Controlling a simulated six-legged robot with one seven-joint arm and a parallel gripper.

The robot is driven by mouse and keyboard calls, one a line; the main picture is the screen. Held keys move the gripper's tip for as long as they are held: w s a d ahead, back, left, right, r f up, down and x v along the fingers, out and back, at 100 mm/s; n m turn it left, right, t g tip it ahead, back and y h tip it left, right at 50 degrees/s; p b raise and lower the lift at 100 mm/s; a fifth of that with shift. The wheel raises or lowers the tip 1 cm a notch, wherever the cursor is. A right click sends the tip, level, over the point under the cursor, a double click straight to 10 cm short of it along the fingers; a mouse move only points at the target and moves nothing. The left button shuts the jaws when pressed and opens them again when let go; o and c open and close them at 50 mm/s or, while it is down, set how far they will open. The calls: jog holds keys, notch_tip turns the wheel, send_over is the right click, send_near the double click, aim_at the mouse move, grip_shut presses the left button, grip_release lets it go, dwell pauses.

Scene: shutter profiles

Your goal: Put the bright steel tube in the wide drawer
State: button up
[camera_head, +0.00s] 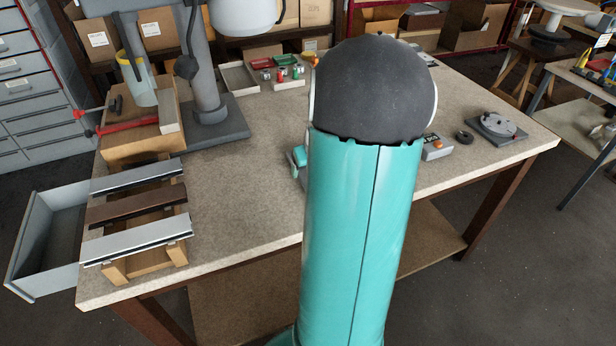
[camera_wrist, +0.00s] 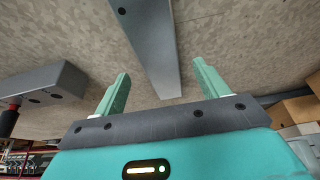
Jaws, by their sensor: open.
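Three long profiles lie side by side across a wooden rack at the table's left front. The nearest is a bright silver-white profile (camera_head: 138,240), the middle one is a brown profile (camera_head: 137,206), and the farthest is a grey-silver profile (camera_head: 139,176). I cannot tell for sure which is the bright steel tube. A pale grey drawer (camera_head: 30,245) stands open left of the rack; no object shows in its visible part. My gripper (camera_wrist: 161,72) is open and empty, its fingers apart above the speckled tabletop. My arm hides it in the head view.
In the wrist view, a grey bar (camera_wrist: 148,40) lies beyond the fingers and a grey block with holes (camera_wrist: 45,85) is at left. A grey column machine (camera_head: 208,110), a red clamp (camera_head: 128,127) and a small-parts tray (camera_head: 288,76) stand behind. The middle tabletop (camera_head: 250,180) is clear.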

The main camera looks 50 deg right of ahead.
aim_at(302, 173)
jog(key=x, duration=0.3)
jog(key=shift+w+f, duration=0.1)
jog(key=shift+f, duration=0.05)
jog(key=shift+c, duration=0.4)
jog(key=shift+d, duration=0.1)
jog(key=c, duration=1.5)
